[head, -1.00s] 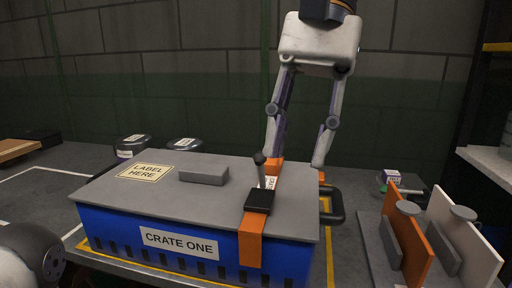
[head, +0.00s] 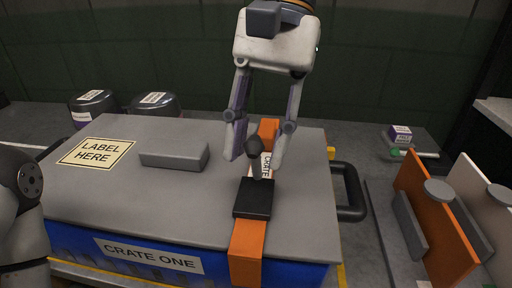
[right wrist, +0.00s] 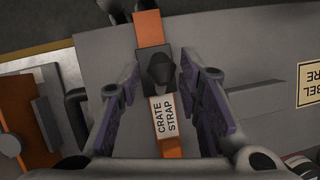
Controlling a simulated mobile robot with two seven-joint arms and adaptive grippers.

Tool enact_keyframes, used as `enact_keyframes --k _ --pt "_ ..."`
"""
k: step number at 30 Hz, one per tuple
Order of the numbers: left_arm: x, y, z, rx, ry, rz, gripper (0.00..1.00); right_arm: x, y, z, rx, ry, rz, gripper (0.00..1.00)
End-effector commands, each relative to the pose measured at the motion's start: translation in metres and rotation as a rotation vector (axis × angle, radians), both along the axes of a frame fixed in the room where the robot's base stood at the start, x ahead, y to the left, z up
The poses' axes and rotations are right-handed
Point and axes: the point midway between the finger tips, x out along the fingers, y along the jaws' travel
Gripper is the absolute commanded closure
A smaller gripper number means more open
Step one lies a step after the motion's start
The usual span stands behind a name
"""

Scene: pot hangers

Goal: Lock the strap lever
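The blue crate (head: 85,248) with a grey lid (head: 130,205) stands on the bench, marked CRATE ONE. An orange strap (head: 247,248) runs across the lid through a black buckle (head: 254,198). The strap lever (head: 254,148) has a dark round knob and stands up from the buckle; its knob (right wrist: 161,70) is over the buckle in the right wrist view. My right gripper (head: 255,163) is open, pointing down, one finger on each side of the lever, with visible gaps in the right wrist view (right wrist: 159,66). My left gripper is not in view; part of my left arm shows at left.
A grey lid handle (head: 174,156) and a LABEL HERE sticker (head: 96,152) lie left of the strap. A black side handle (head: 350,192) sticks out right. Orange (head: 432,225) and white upright panels stand further right. Two dark round containers (head: 155,105) stand behind.

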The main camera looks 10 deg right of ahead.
Motion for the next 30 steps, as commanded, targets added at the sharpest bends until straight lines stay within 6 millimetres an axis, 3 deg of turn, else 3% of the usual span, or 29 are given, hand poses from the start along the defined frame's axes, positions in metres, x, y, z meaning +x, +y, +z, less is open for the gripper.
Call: enact_keyframes --k 5,12,16,17,30 --pt "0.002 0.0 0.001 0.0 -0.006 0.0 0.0 -0.005 0.004 -0.014 0.0 0.0 0.0 0.68" --pt "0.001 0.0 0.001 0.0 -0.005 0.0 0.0 -0.005 0.004 -0.015 0.0 0.001 0.0 0.68" --pt "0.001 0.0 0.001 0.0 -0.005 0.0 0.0 -0.005 0.004 -0.015 0.0 0.001 0.0 0.97" --pt "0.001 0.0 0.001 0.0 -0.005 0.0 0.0 -0.005 0.004 -0.015 0.0 0.001 0.0 1.0" --pt "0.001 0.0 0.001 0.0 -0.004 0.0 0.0 -0.009 0.005 -0.017 -0.019 -0.056 0.001 1.0"
